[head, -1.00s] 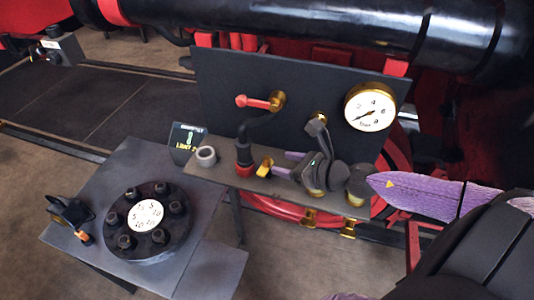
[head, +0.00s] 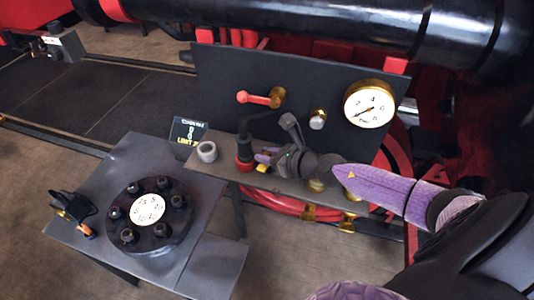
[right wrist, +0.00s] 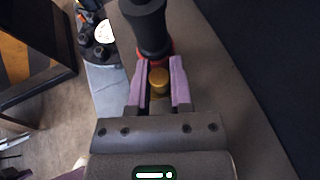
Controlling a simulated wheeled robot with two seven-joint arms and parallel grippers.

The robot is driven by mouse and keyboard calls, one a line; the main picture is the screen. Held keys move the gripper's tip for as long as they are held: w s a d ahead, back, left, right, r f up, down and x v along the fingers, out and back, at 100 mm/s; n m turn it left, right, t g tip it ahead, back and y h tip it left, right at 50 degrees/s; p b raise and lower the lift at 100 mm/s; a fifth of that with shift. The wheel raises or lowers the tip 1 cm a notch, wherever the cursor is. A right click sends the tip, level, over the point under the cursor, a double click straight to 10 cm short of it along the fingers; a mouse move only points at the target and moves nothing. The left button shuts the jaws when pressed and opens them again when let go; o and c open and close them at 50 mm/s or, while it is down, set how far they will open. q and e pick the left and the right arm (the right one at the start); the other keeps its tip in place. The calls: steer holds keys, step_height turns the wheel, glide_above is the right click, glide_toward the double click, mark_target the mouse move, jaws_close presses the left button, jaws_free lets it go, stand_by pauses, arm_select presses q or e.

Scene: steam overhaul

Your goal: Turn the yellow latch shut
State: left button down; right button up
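The yellow latch (head: 262,168) sits on the grey shelf at the foot of the black hose (head: 244,140), beside its red collar (head: 245,166). My right gripper (head: 264,156) reaches it from the right and partly hides it in the head view. In the right wrist view the latch's round yellow top (right wrist: 159,80) lies between the two purple fingers of the right gripper (right wrist: 160,75). The fingers are apart, with a narrow gap beside the latch; I cannot tell whether either touches it.
A red-handled valve (head: 260,98) and a pressure gauge (head: 370,104) are on the dark panel above. A grey ring (head: 207,151) stands at the shelf's left end. A small display (head: 187,132) and a bolted flange (head: 150,213) are to the left.

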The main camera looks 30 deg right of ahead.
jaws_close()
